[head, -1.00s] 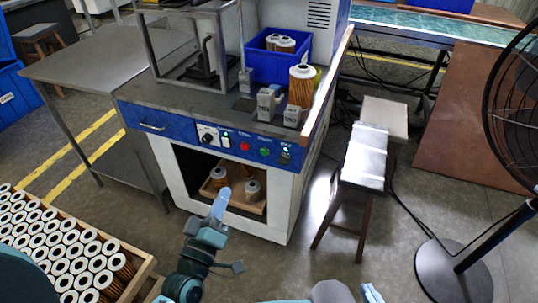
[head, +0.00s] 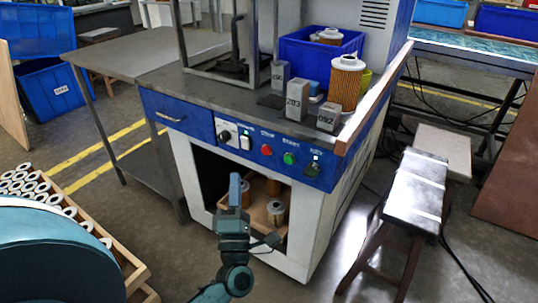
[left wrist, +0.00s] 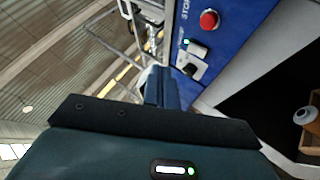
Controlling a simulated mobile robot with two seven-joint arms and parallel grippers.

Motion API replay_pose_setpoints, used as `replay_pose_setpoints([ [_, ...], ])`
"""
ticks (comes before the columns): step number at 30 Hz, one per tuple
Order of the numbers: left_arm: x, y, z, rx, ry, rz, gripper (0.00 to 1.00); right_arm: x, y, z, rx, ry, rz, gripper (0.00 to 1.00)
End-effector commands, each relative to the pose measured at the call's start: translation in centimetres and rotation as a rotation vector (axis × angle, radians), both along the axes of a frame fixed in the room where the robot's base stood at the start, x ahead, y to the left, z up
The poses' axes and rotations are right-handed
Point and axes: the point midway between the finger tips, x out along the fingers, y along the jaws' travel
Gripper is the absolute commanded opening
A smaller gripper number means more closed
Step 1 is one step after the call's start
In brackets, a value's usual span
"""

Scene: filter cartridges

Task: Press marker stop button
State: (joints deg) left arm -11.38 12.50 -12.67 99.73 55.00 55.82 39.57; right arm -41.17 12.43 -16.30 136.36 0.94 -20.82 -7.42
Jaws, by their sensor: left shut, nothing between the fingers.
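The red stop button (head: 266,150) sits on the blue front panel (head: 177,114) of the machine, under a STOP label. It also shows at the top of the left wrist view (left wrist: 208,20). My left gripper (head: 235,178) is shut and empty, pointing up in front of the machine's open lower bay, below and left of the red button in the head view. In the left wrist view its fingers (left wrist: 160,84) reach toward the panel, below and left of the button, apart from it. My right gripper is not in view.
A green button (head: 289,158) and a black key switch (head: 313,168) are right of the red one; a white switch (head: 245,142) and a knob (head: 225,135) are left. Filters stand in the bay's wooden tray (head: 258,213). A stool (head: 415,195) stands at right.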

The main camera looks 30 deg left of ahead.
Motion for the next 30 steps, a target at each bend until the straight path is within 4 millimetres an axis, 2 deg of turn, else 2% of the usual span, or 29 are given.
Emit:
replay_pose_setpoints([
  [7,0.2,0.0,0.0,0.002,0.0,-0.001,0.0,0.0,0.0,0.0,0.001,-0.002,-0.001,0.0],
  [11,1.0,-0.1,0.0,0.001,-0.002,-0.001,0.0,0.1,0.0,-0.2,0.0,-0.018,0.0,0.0],
  [24,6.9,-0.6,-0.1,0.002,-0.001,0.0,0.0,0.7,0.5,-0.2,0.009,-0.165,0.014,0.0],
  [30,8.4,-0.7,-0.1,0.003,0.001,-0.001,0.0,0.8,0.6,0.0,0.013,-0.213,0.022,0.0],
])
